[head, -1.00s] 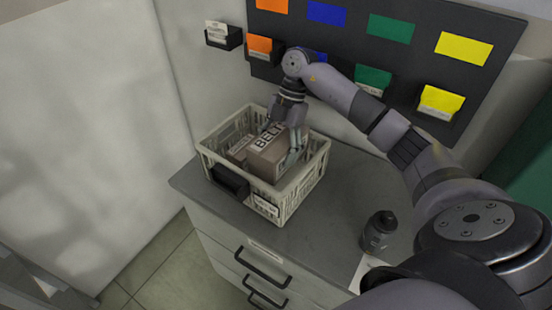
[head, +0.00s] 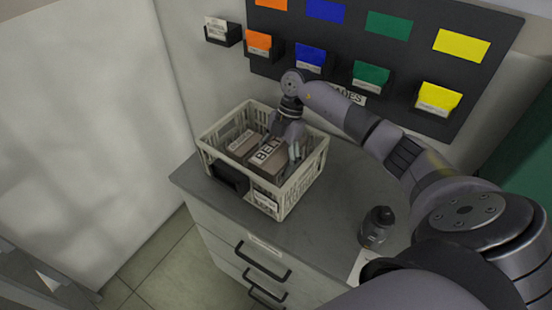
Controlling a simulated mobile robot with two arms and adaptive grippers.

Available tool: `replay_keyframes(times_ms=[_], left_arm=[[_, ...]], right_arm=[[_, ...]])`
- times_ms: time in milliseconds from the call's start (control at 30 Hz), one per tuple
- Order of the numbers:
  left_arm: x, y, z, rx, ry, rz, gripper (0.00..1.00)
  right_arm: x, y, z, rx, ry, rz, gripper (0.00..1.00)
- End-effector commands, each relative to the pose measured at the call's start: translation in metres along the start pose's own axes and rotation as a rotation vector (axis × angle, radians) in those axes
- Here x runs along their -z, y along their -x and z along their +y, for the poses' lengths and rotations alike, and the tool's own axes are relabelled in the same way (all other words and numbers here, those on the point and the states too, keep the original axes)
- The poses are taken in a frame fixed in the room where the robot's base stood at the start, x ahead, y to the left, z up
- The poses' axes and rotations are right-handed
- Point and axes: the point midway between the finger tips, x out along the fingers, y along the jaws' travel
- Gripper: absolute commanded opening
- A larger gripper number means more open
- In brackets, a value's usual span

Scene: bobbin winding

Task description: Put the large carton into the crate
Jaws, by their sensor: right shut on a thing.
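The large carton (head: 266,158), brown with "BELT" lettering on its top, sits low inside the cream crate (head: 292,203). My right gripper (head: 282,155) reaches down into the crate from above, its fingers shut on the carton. The crate stands on the grey cabinet top. A smaller brown carton (head: 242,144) lies in the crate to the left of the large one. The crate's walls hide the carton's bottom, so I cannot tell whether it touches the crate floor. My left gripper is out of view.
A dark bottle (head: 377,227) stands on the cabinet top (head: 330,205) right of the crate. A black panel with coloured cards and bins (head: 438,98) is on the wall behind. The cabinet top between crate and bottle is clear.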

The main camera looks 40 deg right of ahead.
Motion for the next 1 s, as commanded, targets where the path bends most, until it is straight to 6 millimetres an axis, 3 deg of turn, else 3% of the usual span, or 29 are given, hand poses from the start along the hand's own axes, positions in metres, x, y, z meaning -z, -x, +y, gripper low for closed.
replay_keyframes(times_ms=[233, 267, 300, 567, 867, 1000], left_arm=[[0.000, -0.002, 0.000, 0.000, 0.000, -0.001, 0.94], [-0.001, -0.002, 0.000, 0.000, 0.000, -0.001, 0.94], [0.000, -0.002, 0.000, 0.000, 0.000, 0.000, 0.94], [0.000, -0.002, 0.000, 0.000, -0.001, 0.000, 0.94], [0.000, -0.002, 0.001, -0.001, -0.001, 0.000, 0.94], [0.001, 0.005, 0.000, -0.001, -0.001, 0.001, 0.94]], right_arm=[[-0.002, -0.004, 0.000, -0.002, 0.001, 0.000, 0.21], [-0.002, -0.004, 0.000, 0.000, 0.000, 0.000, 0.71], [-0.002, -0.004, 0.000, 0.000, 0.000, 0.000, 0.74], [-0.002, -0.004, 0.000, 0.000, 0.000, 0.000, 0.91], [-0.002, -0.004, 0.000, -0.001, 0.000, 0.000, 0.91], [0.003, 0.007, 0.001, -0.003, 0.000, 0.001, 0.91]])
